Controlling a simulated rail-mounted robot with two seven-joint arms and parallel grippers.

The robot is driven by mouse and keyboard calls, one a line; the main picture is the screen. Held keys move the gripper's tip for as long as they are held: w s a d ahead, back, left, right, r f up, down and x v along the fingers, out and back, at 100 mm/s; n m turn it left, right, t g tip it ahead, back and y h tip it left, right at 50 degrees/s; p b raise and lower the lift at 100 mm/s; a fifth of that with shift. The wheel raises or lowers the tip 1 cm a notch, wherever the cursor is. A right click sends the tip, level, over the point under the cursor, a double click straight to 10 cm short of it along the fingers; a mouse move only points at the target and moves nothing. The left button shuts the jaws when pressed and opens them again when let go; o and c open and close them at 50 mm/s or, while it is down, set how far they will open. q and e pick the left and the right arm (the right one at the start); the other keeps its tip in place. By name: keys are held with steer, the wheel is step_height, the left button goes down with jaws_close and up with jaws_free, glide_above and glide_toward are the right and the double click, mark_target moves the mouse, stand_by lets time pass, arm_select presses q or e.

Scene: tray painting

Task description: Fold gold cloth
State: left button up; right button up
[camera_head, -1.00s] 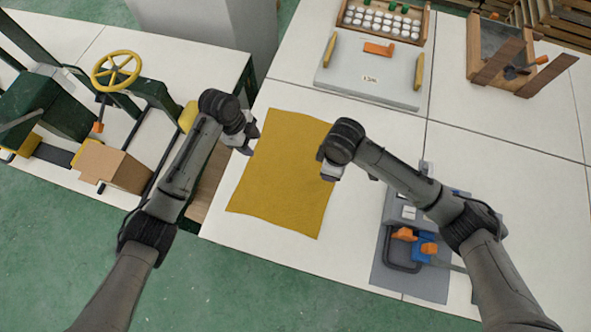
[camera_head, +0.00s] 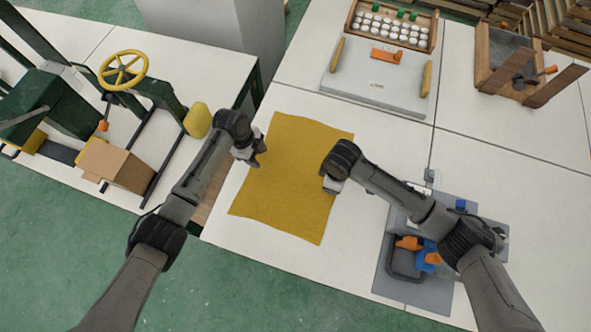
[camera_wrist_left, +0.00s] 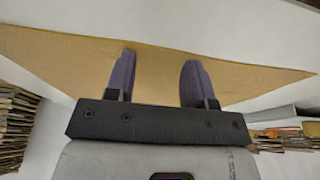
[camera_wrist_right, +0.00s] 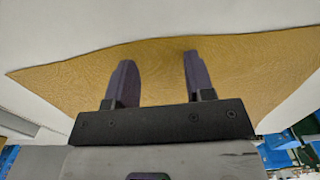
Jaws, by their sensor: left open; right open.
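The gold cloth (camera_head: 288,190) lies spread flat on the white table, its edges slightly wavy. It fills much of the left wrist view (camera_wrist_left: 60,62) and the right wrist view (camera_wrist_right: 70,85). My left gripper (camera_head: 258,163) is open and empty over the cloth's left edge; its two fingers (camera_wrist_left: 156,75) point at the cloth's edge. My right gripper (camera_head: 328,187) is open and empty at the cloth's right edge, its fingers (camera_wrist_right: 158,75) apart in front of the cloth. Whether the fingertips touch the cloth cannot be told.
A grey board (camera_head: 370,85) with yellow handles lies behind the cloth, near a wooden tray of white pots (camera_head: 395,22). A wooden frame (camera_head: 515,65) stands far right. A grey mat (camera_head: 432,292) with blue and orange parts lies at right. A press with a yellow wheel (camera_head: 122,70) stands left.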

arm_select(q)
steer(key=shift+f, duration=0.1)
arm_select(e)
steer(key=shift+f, duration=0.15)
steer(key=shift+c, duration=0.2)
arm_select(q)
jaws_close()
arm_select(e)
jaws_close()
stand_by(0.8)
